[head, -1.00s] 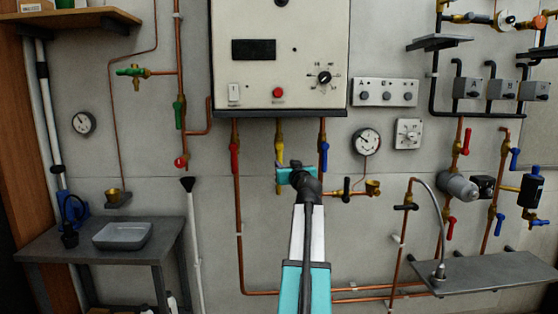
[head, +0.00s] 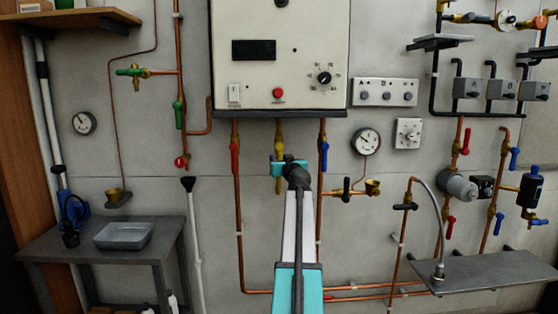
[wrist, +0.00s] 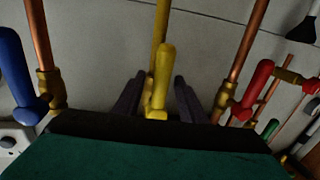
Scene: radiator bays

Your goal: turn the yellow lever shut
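The yellow lever (wrist: 162,75) stands in line with its yellow pipe (wrist: 160,20) in the wrist view. It lies between the two dark fingers of my gripper (wrist: 158,100), with a narrow gap showing on each side, so the gripper looks open around it. In the head view my teal gripper (head: 289,167) is in front of the yellow pipe (head: 279,186) under the white boiler (head: 280,55) and hides most of the lever.
A red lever (head: 234,157) on a copper pipe is left of my gripper, and a blue lever (head: 324,157) is close on the right. A gauge (head: 366,141) and a brass side valve (head: 347,190) are further right.

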